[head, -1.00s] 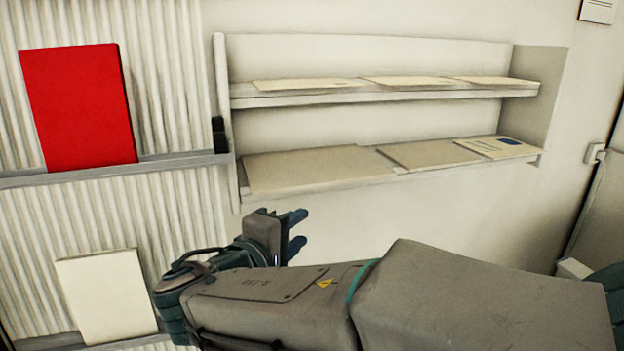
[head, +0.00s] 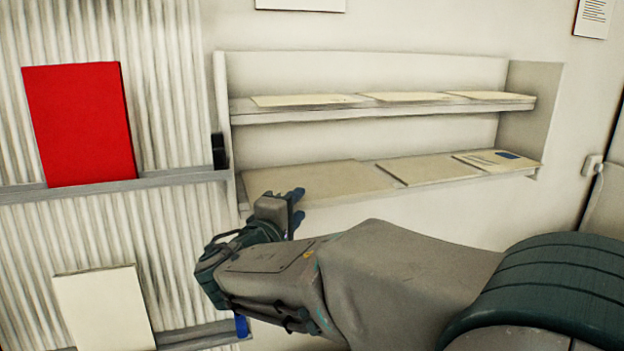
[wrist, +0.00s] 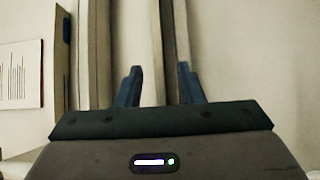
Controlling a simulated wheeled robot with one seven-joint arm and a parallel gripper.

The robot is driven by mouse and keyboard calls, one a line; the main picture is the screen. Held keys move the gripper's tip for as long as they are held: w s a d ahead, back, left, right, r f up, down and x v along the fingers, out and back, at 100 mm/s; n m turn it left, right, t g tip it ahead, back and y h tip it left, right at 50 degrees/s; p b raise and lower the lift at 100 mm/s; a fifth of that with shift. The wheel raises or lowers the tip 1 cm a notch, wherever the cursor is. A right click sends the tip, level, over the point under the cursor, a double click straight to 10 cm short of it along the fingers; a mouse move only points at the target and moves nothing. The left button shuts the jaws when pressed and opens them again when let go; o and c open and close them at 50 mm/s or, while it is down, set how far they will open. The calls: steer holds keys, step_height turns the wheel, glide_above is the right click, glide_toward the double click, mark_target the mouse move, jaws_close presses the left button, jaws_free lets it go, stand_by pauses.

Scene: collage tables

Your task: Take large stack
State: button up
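The largest flat, pale stack (head: 320,178) lies on the left part of the lower wall shelf, in the head view. My gripper (head: 298,206) is in front of that shelf's left end, its blue fingers pointing at the shelf edge and overlapping the stack's front left in the picture. In the wrist view my gripper (wrist: 158,84) is open, with a gap between the two fingers. A pale edge and a dark strip run lengthwise beyond the gap. I cannot tell whether the fingers touch the stack or the shelf. Nothing is seen held.
The lower shelf also holds a smaller stack (head: 430,169) and a sheet with a blue patch (head: 497,161). Thin stacks (head: 305,100) lie on the upper shelf (head: 380,111). A red board (head: 80,125) and a white board (head: 103,310) stand on rails at left.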

mark_target(299, 203)
steer(key=shift+x, duration=1.55)
jaws_close()
steer(key=shift+r, duration=0.1)
steer(key=shift+r, duration=0.1)
